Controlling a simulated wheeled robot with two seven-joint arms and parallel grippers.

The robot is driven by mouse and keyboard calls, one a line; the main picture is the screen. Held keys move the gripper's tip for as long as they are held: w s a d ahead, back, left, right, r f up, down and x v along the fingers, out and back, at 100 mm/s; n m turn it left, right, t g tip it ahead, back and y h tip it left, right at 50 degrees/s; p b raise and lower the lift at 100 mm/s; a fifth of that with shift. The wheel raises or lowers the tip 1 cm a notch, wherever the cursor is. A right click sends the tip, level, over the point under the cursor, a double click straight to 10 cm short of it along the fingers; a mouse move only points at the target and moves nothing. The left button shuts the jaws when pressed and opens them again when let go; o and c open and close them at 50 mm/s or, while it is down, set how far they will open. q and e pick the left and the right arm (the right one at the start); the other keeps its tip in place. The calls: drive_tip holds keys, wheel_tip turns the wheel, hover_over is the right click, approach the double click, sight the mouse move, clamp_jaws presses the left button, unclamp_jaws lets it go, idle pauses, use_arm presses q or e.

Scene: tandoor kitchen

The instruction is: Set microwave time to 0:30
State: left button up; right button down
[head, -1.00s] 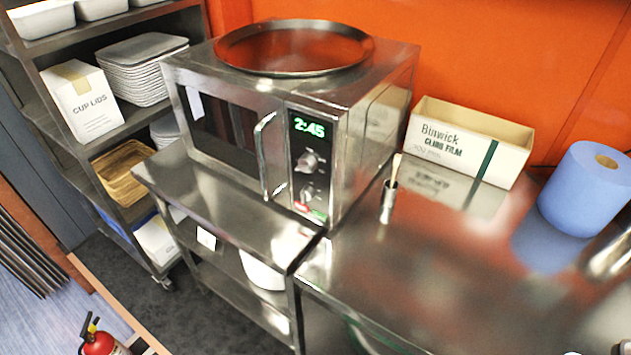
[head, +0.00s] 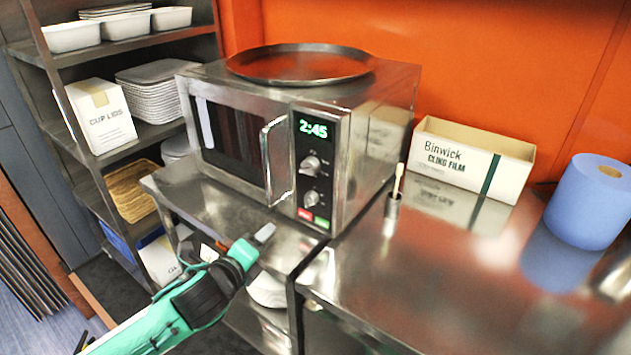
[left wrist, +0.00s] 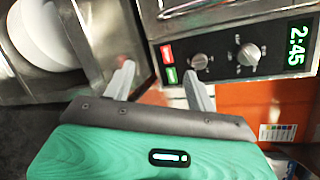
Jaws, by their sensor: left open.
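The steel microwave (head: 300,140) stands on a steel bench with its door shut. Its green display (head: 313,128) reads 2:45, and it also shows at the right of the left wrist view (left wrist: 298,45). Below the display are an upper knob (head: 312,165), a lower knob (head: 312,197), a red button (head: 305,214) and a green button (head: 321,222). My left gripper (head: 262,238) is in front of and below the panel, apart from it. In the left wrist view its two fingers (left wrist: 160,85) are spread, with nothing between them. My right gripper is not in view.
A round steel tray (head: 300,64) lies on the microwave. To the right are a brush in a holder (head: 393,205), a cling film box (head: 470,160) and a blue roll (head: 590,205). The microwave's door handle (head: 271,160) sticks out left of the panel.

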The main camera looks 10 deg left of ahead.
sight(305, 171)
use_arm(q)
drive_tip(key=s+d+r+m+t+h, duration=0.2)
drive_tip(key=d+r+m+h, duration=0.15)
drive_tip(key=r+m, duration=0.8)
drive_tip(key=shift+n, duration=0.45)
drive_tip(key=x, duration=0.4)
drive_tip(key=p+x, duration=0.1)
drive_tip(key=x, duration=0.4)
drive_tip(key=p+x, duration=0.1)
drive_tip(key=x, duration=0.4)
drive_tip(key=shift+a+r, duration=0.2)
drive_tip(key=shift+r, duration=0.15)
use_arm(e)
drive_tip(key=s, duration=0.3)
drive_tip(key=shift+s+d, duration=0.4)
use_arm(q)
drive_tip(key=c, duration=1)
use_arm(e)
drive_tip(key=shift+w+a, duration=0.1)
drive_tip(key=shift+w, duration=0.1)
